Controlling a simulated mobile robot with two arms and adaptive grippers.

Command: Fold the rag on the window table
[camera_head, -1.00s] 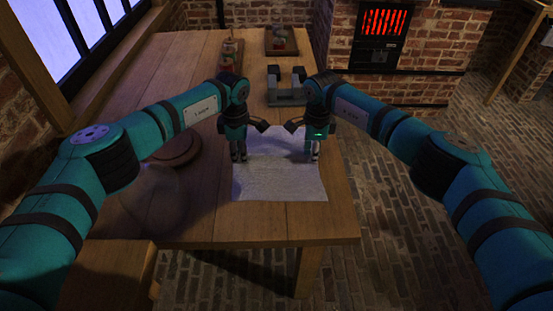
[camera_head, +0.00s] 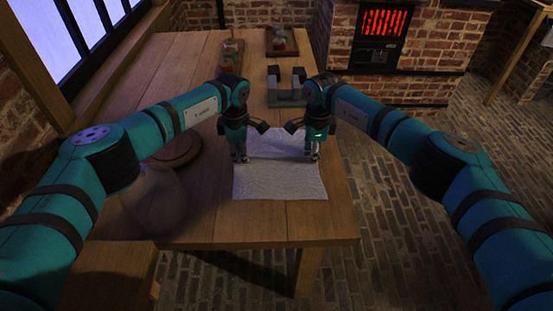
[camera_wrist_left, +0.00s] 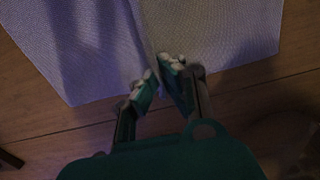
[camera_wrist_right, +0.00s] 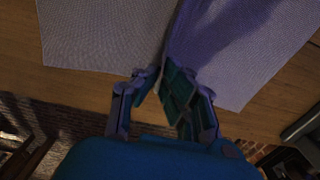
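The pale rag (camera_head: 280,184) lies spread on the window table (camera_head: 205,215), near its right edge. My left gripper (camera_head: 240,157) is at the rag's left edge, low over the table. In the left wrist view its fingertips (camera_wrist_left: 160,78) are close together with a raised ridge of cloth between them. My right gripper (camera_head: 313,156) is at the rag's right edge. In the right wrist view its fingertips (camera_wrist_right: 163,86) also pinch a raised ridge of the rag (camera_wrist_right: 105,35). The rag's far part is partly hidden behind the grippers.
A grey block-like fixture (camera_head: 286,92) stands behind the rag. A round wooden board (camera_head: 175,150) and a clear glass jar (camera_head: 158,200) are at the left. Trays with jars (camera_head: 281,40) stand at the far end. Bare tabletop lies in front of the rag.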

